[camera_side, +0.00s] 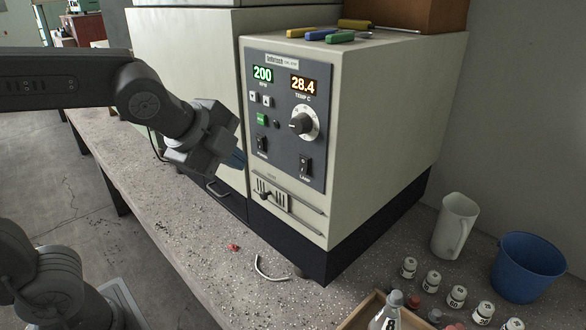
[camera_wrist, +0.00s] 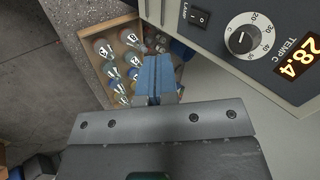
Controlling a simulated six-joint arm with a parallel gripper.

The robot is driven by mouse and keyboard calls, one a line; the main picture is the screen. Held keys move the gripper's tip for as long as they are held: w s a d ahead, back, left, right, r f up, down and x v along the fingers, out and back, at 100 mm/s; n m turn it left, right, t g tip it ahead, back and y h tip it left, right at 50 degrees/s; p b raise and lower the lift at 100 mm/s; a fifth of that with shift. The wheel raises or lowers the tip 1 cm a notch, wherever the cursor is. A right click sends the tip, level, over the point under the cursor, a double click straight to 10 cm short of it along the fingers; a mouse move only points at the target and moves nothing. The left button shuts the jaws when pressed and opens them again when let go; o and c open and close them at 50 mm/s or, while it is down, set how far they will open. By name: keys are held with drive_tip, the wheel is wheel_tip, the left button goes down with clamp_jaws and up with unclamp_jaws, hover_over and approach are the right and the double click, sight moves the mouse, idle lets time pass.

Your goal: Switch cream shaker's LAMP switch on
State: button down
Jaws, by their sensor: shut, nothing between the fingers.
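The cream shaker (camera_side: 385,120) stands on the bench with a dark control panel on its front. The LAMP switch (camera_side: 306,166), a small black rocker, sits at the panel's lower right below the dial. It also shows at the top of the wrist view (camera_wrist: 198,17), with its LAMP label beside it; I cannot tell which side is pressed. My gripper (camera_side: 238,158) is shut and empty, left of the panel near the POWER switch (camera_side: 262,145). In the wrist view its blue fingers (camera_wrist: 158,66) are together, apart from the LAMP switch.
The panel has a dial (camera_side: 303,124), a green button (camera_side: 262,119) and lit displays reading 200 and 28.4. A white jug (camera_side: 455,225), a blue bucket (camera_side: 527,268), small jars and a tray of bottles (camera_wrist: 92,65) stand at right.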

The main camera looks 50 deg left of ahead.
sight(303, 165)
drive_tip(key=m, duration=0.1)
drive_tip(key=w+d+m, duration=0.1)
drive_tip(key=shift+w+r+m, duration=0.25)
drive_tip(key=shift+r+m, duration=0.05)
drive_tip(key=shift+r, duration=0.1)
drive_tip(key=shift+t, duration=0.3)
drive_tip(key=shift+w+r+x, duration=0.3)
drive_tip(key=shift+x, duration=1.9)
drive_tip(key=shift+w+r+x, duration=0.25)
drive_tip(key=shift+w+x, duration=0.05)
drive_tip(key=shift+x, duration=1.9)
drive_tip(key=shift+w+r+x, duration=0.25)
drive_tip(key=shift+r+x, duration=0.05)
drive_tip(key=shift+x, duration=1.9)
drive_tip(key=shift+w, duration=0.15)
